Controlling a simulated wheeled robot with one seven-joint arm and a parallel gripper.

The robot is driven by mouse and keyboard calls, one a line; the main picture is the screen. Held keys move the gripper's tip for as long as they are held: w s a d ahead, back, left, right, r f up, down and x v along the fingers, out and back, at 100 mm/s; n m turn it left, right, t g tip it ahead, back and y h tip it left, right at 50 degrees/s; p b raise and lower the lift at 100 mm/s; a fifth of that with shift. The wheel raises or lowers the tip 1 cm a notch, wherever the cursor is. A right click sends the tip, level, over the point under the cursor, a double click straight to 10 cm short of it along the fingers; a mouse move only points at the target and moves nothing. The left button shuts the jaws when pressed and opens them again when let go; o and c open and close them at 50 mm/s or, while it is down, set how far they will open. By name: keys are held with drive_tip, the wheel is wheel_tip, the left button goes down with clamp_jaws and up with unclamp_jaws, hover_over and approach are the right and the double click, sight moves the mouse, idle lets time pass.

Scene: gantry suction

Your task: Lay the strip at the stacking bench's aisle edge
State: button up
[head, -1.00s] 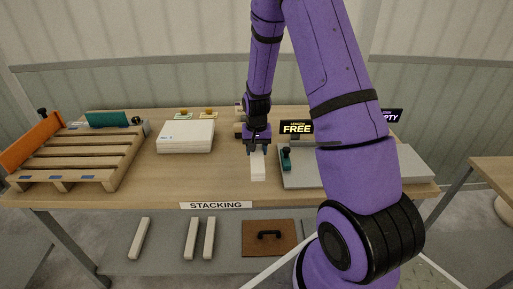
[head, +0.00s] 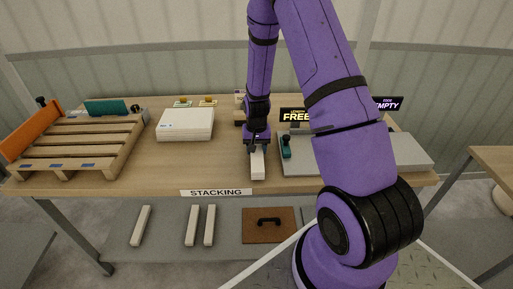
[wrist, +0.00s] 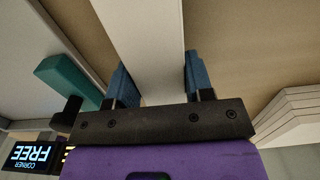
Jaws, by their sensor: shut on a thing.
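A white strip (head: 257,166) is at the front part of the stacking bench (head: 215,177), its long side running toward the aisle edge. My gripper (head: 256,149) is over its back end. In the wrist view the strip (wrist: 145,40) runs between the two blue fingers of my gripper (wrist: 155,80), which is shut on it. The strip's near end is close to the bench's front edge, right of the STACKING label (head: 216,192). I cannot tell whether the strip touches the bench top.
A pallet (head: 84,143) stands at the left and a white stack (head: 186,124) at the back middle. A grey plate fixture (head: 405,153) with a teal clamp (head: 286,146) is close on the strip's right. Several white strips (head: 192,225) and a brown board (head: 268,237) lie on the lower shelf.

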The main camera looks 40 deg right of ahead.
drive_tip(key=shift+f, duration=0.55)
idle(0.5)
drive_tip(key=o, duration=1.2)
drive_tip(key=shift+c, duration=0.2)
drive_tip(key=shift+r, duration=5.6)
drive_tip(key=s+a+r+n+t, duration=0.1)
drive_tip(key=s+a+r, duration=0.2)
drive_tip(key=r, duration=0.4)
drive_tip(key=s+a+r+n+t, duration=0.1)
drive_tip(key=s+a+r, duration=0.1)
drive_tip(key=r, duration=0.5)
drive_tip(key=s+a+r+n, duration=0.1)
drive_tip(key=s+a+r, duration=0.2)
drive_tip(key=r, duration=0.3)
drive_tip(key=s+a+r+n+t, duration=0.1)
drive_tip(key=s+a+r+n, duration=0.1)
drive_tip(key=s+r, duration=0.3)
drive_tip(key=s+a+r+n+t, duration=0.1)
drive_tip(key=s+r, duration=0.5)
drive_tip(key=s, duration=0.7)
drive_tip(key=shift+a+n+t, duration=0.4)
drive_tip(key=shift+a+t, duration=0.2)
drive_tip(key=shift+a, duration=0.35)
